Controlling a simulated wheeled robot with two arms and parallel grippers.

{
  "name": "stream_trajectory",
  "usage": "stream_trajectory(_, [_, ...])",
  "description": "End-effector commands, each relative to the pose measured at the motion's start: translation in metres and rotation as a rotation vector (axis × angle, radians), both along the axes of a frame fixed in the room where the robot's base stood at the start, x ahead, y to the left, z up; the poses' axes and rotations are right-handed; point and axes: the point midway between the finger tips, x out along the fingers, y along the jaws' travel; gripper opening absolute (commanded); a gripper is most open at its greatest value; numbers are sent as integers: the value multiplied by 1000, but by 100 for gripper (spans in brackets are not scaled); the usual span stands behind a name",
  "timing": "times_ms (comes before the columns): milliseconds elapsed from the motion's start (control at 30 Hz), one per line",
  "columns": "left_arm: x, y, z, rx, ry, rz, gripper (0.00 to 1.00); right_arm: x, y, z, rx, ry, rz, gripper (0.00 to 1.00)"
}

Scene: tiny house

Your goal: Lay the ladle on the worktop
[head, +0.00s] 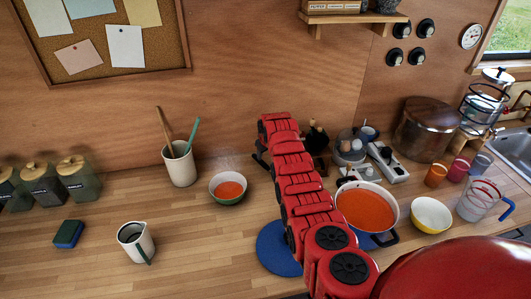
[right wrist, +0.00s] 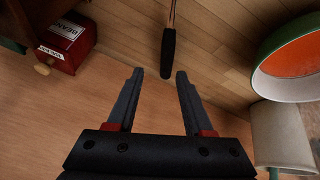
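The ladle's black grip (right wrist: 168,52) shows at the top middle of the right wrist view, with a thin metal shaft running out of the top edge. Its bowl is out of that view, and I cannot make out the ladle in the head view. My right gripper (right wrist: 155,92) is open and empty, with the grip's end just beyond and between its fingertips, apart from both. In the head view my right gripper (head: 261,159) is low by the wall, mostly hidden by my arm. The worktop (head: 190,235) is light wood. My left gripper is not in view.
A small bowl of orange soup (head: 229,188) and a utensil crock (head: 181,165) stand left of my right gripper. A pot of orange soup (head: 366,208) stands right of my arm. A red box labelled BEANS (right wrist: 68,45) is near the gripper. The front-left worktop has free room.

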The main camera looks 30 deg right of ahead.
Motion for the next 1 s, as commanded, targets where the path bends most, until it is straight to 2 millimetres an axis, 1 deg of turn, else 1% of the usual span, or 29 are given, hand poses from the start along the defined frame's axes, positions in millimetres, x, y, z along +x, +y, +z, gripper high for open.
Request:
stream_trajectory(200, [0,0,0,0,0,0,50,0,0,0,0,0,0,51])
stream_trajectory(300, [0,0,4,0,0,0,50,0,0,5,0,0,0,51])
stream_trajectory(367, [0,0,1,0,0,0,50,0,0,4,-1,-2,0,51])
stream_trajectory(500, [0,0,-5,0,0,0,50,-3,1,9,1,-1,-1,51])
stream_trajectory(733, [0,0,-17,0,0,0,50,-15,4,28,-1,-2,0,51])
stream_trajectory(800, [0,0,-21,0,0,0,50,-18,5,41,-1,-7,-1,51])
stream_trajectory(933, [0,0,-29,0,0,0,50,-29,7,58,-2,-6,-1,51])
stream_trajectory(1000, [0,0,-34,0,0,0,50,-35,9,70,-2,-7,-1,51])
